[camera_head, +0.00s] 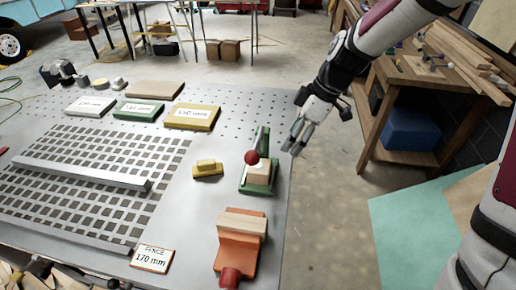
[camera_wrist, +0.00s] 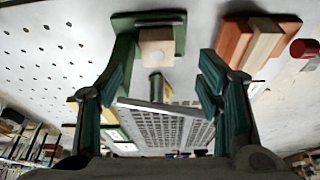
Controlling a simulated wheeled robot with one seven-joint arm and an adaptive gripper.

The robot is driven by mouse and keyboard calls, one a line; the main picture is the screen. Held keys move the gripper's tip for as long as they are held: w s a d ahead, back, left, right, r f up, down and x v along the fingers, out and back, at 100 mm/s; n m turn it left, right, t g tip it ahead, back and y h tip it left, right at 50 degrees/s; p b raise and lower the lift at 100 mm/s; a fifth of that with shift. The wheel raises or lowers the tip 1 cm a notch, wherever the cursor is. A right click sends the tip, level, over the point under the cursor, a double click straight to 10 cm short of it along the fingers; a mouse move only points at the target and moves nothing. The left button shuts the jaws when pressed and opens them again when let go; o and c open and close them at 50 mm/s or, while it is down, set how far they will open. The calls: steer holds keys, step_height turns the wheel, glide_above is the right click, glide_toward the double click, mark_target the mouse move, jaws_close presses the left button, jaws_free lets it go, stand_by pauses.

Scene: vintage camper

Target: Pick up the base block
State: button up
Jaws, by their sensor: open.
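No block is labelled as the base block, so I cannot tell for sure which one it is. A pale wooden block (camera_head: 258,173) sits in a green fixture (camera_head: 262,190) near the table's right edge, with a red ball (camera_head: 252,157) at its top. The wooden block (camera_wrist: 157,47) and green fixture (camera_wrist: 178,38) also show in the wrist view, beyond my fingers. A small yellow block (camera_head: 207,169) lies to the left. My gripper (camera_head: 297,137) is open and empty, raised beside the table's right edge; its spread teal fingers (camera_wrist: 160,82) touch nothing.
An orange fixture (camera_head: 236,252) holding a wooden bar (camera_head: 242,223) stands in front of the green one. A slotted grid (camera_head: 100,180) with metal rails fills the table's left. Labelled blocks (camera_head: 192,116) line the back. A wooden workbench (camera_head: 420,85) stands at right.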

mark_target(259, 171)
steer(key=shift+n+y, duration=0.3)
steer(key=shift+n, duration=0.1)
steer(key=x, duration=0.5)
steer(key=p+x, duration=0.1)
steer(key=x, duration=0.9)
steer(key=shift+w+f+p, duration=0.25)
steer(key=shift+w+p, duration=0.1)
steer(key=shift+w, duration=0.05)
steer(key=c, duration=0.9)
